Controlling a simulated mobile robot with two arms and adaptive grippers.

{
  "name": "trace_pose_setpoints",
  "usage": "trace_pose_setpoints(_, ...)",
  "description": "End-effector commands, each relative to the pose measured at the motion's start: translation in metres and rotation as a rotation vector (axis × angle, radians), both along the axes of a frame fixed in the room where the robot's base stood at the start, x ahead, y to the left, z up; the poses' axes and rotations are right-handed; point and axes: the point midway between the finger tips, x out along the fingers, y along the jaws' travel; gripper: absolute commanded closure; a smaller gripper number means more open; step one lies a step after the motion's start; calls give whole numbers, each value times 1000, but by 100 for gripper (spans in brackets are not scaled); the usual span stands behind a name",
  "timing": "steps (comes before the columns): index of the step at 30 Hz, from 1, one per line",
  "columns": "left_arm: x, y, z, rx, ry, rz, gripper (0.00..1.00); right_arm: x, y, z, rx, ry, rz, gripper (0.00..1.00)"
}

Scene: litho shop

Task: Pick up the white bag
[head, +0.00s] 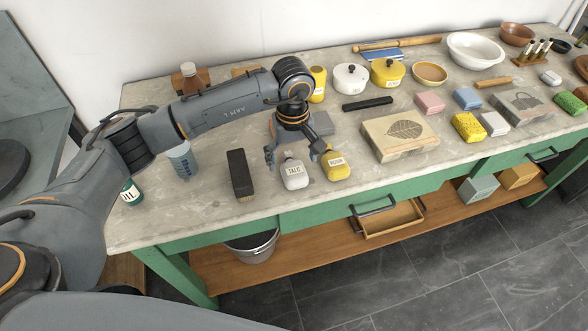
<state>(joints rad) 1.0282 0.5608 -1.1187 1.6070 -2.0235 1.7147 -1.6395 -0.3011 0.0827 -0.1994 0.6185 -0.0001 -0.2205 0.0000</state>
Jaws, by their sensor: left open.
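The white bag (295,174), a small pouch with a dark-lettered label, stands near the front edge of the stone-topped bench. My left gripper (293,155) is open, with its fingers pointing down and spread just above and behind the white bag. One finger is to the left of the bag's top and the other to the right, near the yellow bag. I cannot tell whether either finger touches a bag. A yellow bag (336,167) stands close to the right of the white one. My right gripper is out of view.
A blue-grey cup (183,160) stands under my arm. A stone with a leaf picture (400,135) lies to the right. Pots and bowls stand behind.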

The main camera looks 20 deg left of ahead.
Motion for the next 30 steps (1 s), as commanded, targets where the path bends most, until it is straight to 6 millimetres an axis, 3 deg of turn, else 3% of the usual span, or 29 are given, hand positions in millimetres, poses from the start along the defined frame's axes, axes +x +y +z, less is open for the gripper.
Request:
trace_pose_setpoints(1,-3,0,-5,0,6,1,17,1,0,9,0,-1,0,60)
trace_pose_setpoints(6,-2,0,-27,-2,2,0,17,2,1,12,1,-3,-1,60)
trace_pose_setpoints(14,-1,0,-31,-1,-1,0,17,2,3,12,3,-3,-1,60)
trace_pose_setpoints(23,-1,0,-31,-1,-1,0,74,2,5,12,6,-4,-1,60)
trace_pose_setpoints(30,-1,0,-30,-1,-1,0,77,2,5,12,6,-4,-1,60)
